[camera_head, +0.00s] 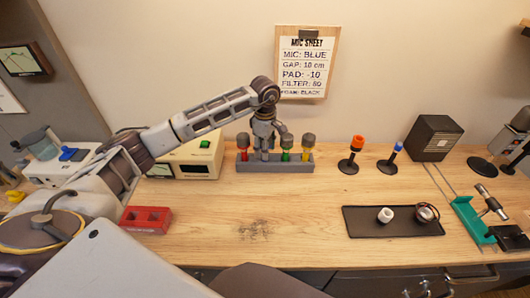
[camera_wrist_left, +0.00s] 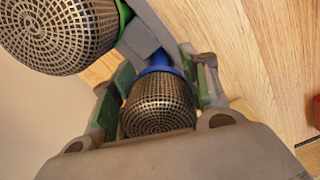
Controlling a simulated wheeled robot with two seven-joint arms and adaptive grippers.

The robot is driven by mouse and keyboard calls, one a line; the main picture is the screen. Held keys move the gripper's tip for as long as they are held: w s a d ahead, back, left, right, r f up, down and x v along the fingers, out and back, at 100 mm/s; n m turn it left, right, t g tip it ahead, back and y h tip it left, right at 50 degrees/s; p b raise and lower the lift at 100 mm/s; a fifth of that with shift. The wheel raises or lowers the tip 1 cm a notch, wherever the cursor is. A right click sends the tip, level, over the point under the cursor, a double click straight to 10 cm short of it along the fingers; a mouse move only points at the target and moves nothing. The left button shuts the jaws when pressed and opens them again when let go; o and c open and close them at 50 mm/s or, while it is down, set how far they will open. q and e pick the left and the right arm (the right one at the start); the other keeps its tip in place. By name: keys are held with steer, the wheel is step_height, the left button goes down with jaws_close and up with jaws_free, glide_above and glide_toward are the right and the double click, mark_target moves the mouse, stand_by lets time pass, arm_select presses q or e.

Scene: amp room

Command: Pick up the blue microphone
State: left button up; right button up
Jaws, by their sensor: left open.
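The blue microphone (camera_wrist_left: 158,102) shows in the left wrist view with a round metal mesh head and a blue collar. It lies between the two fingers of my left gripper (camera_wrist_left: 160,78), which is open around it; contact cannot be made out. In the head view my left gripper (camera_head: 267,138) points down over the grey rack (camera_head: 275,168) and largely hides that microphone. A green microphone (camera_head: 287,147) stands just right of it and also shows large in the wrist view (camera_wrist_left: 60,32). My right gripper is not in view.
A red microphone (camera_head: 243,145) and a yellow one (camera_head: 307,146) stand in the same rack. A cream meter box (camera_head: 200,158) is close on the left. Orange-topped (camera_head: 356,148) and blue-topped (camera_head: 395,152) stands are to the right. A dark tray (camera_head: 400,229) lies in front right.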

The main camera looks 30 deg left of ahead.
arm_select(q)
steer(key=shift+f, duration=0.3)
steer(key=shift+c, duration=0.5)
steer(key=c, duration=0.8)
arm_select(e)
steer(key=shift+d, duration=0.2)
arm_select(q)
steer(key=shift+r, duration=0.15)
steer(key=shift+r, duration=0.75)
step_height(320, 180, up, 6)
steer(key=shift+r+b, duration=0.25)
steer(key=shift+b, duration=0.35)
steer(key=shift+r, duration=0.85)
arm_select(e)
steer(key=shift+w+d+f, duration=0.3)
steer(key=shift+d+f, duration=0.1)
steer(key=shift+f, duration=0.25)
